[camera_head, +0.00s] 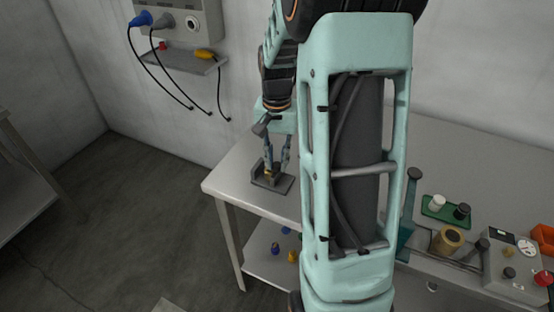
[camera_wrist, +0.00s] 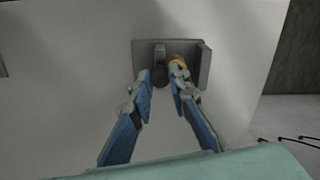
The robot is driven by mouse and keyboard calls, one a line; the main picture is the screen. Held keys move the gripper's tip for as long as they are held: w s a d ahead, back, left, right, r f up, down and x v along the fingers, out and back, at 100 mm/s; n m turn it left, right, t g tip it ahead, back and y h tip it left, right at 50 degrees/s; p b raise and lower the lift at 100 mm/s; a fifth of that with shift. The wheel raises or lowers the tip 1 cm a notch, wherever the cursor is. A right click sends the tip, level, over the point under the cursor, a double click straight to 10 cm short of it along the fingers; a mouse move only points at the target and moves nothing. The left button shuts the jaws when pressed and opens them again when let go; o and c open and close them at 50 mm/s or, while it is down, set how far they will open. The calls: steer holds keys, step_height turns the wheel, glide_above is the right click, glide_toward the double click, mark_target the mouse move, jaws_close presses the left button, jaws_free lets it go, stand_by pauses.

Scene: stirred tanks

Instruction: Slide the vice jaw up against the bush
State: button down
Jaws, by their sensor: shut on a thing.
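The small dark grey vice (camera_head: 284,186) stands on the near left part of the white bench; it also shows at the top of the wrist view (camera_wrist: 145,50). Its upright fixed end (camera_wrist: 206,68) is on the right there. The brass-coloured bush (camera_wrist: 177,62) is close to that end, partly hidden by my right fingertip. The dark vice jaw (camera_wrist: 160,75) is between my fingertips, left of the bush. I cannot tell whether jaw and bush touch. My gripper (camera_head: 277,167) points down at the vice and is shut on the jaw.
At the right of the bench are a green tray (camera_head: 432,213) with small pieces, a brass cylinder (camera_head: 447,240), a grey instrument box (camera_head: 515,270) and an orange bin (camera_head: 543,237). A wall shelf (camera_head: 185,64) with cables hangs behind. The bench around the vice is clear.

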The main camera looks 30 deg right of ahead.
steer(key=shift+w+a, duration=0.5)
steer(key=shift+w, duration=0.2)
steer(key=c, duration=1.8)
jaws_free()
step_height(320, 180, up, 12)
steer(key=shift+r, duration=0.1)
